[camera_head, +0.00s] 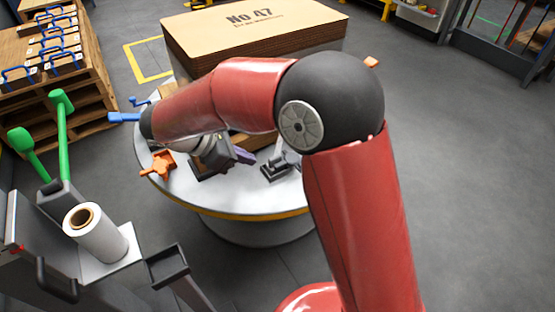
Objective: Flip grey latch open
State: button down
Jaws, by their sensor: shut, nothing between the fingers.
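The grey latch (283,162) sits on a dark base on the round table, right of my gripper and partly behind my red arm. Its exact lever position is too small to tell. My gripper (244,156) is shut and empty, with its purplish tips pointing right toward the latch. A small gap seems to lie between the tips and the latch; I cannot tell the height difference.
The round table (235,203) has a yellow edge. An orange latch (158,165) and a blue one (124,117) are at its left. A large box marked No 47 (255,30) stands behind. A white roll (95,232) and green levers (62,130) are at left.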

jog(key=x, duration=0.9)
jog(key=shift+d+f, duration=0.2)
jog(key=shift+d, duration=0.05)
jog(key=shift+w+d, duration=0.3)
jog(key=shift+d, duration=0.35)
jog(key=shift+w+d, duration=0.3)
jog(key=shift+d, duration=0.3)
jog(key=shift+w+d, duration=0.3)
jog(key=shift+d, duration=0.35)
